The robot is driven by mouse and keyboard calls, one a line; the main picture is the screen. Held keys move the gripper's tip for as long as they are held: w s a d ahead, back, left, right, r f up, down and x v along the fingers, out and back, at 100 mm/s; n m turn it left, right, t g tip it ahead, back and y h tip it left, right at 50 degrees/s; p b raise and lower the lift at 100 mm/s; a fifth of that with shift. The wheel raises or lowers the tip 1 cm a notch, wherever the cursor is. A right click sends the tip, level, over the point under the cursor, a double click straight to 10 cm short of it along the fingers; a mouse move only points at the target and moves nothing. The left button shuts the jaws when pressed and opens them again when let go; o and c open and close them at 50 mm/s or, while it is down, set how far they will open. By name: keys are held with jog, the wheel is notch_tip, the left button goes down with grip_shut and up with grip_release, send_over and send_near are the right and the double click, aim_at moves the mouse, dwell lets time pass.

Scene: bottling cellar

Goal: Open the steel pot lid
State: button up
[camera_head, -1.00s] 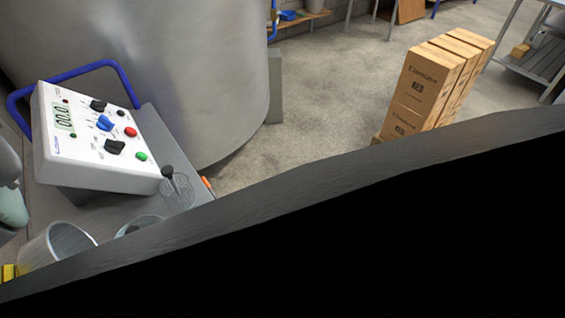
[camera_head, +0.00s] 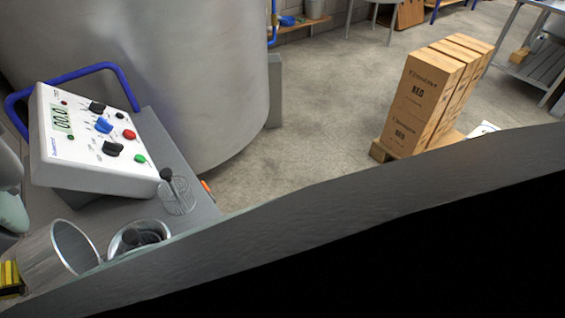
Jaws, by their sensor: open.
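A steel vessel (camera_head: 38,262) stands at the lower left on the grey bench, its mouth open. Right of it is a round, shiny steel-rimmed vessel (camera_head: 116,246) with something dark inside; its lower part is cut off from view. I cannot tell which of these is the steel pot, and no lid shows clearly. My gripper is not in view. A large dark shape close to the camera hides the lower right.
A white control box (camera_head: 85,165) with knobs sits on the grey bench (camera_head: 170,150), beside a wire basket (camera_head: 179,197). A large steel tank (camera_head: 190,80) stands behind.

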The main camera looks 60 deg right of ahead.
jog(key=shift+o, duration=0.2)
jog(key=shift+s, duration=0.35)
